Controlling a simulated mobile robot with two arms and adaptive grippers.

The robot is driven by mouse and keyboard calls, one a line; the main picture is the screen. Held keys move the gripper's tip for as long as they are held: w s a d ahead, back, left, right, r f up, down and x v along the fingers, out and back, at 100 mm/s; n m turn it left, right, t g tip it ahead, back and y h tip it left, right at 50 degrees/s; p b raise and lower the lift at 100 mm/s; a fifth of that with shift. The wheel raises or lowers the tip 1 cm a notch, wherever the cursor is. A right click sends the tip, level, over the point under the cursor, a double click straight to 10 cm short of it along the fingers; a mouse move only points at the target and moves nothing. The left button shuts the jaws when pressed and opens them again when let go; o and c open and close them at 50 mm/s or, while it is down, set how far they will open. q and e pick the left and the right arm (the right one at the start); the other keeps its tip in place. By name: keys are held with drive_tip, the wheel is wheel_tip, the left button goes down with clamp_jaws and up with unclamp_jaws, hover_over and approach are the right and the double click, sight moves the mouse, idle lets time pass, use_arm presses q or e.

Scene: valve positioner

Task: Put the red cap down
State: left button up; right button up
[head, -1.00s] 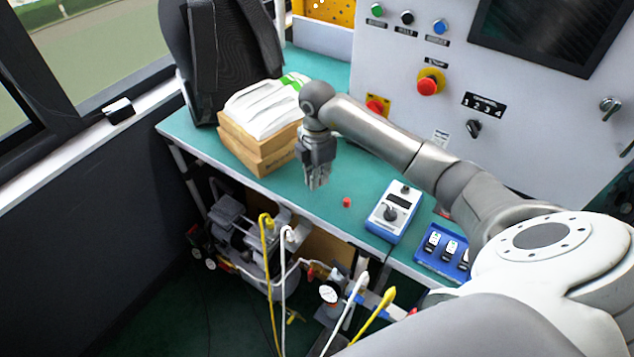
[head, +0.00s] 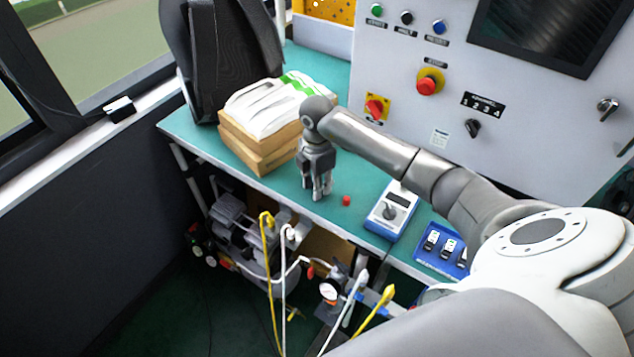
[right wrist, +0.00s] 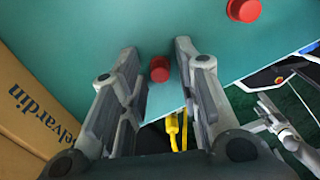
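In the right wrist view a small red cap (right wrist: 160,68) stands on the teal bench top near its edge, in the gap between my right gripper's fingertips (right wrist: 158,52). The fingers are apart, with room on each side of the cap and no visible contact. In the head view my right gripper (head: 317,192) points down at the bench, open; this cap is hidden there behind its fingers. A second, larger-looking red piece (head: 347,200) stands on the bench to the right of the gripper; it also shows in the right wrist view (right wrist: 244,10). My left gripper is not in view.
Cardboard boxes (head: 252,152) with white packs on top stand left of my right gripper. A blue-white device (head: 391,211) and a blue tray (head: 424,258) lie to the right. The bench's front edge is close; hoses hang below. A control panel (head: 540,90) rises behind.

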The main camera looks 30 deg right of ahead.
drive_tip(key=shift+r, duration=0.3)
wheel_tip(320, 180, up, 12)
drive_tip(key=b, duration=0.1)
drive_tip(key=shift+f+b, duration=0.15)
drive_tip(key=shift+b, duration=0.25)
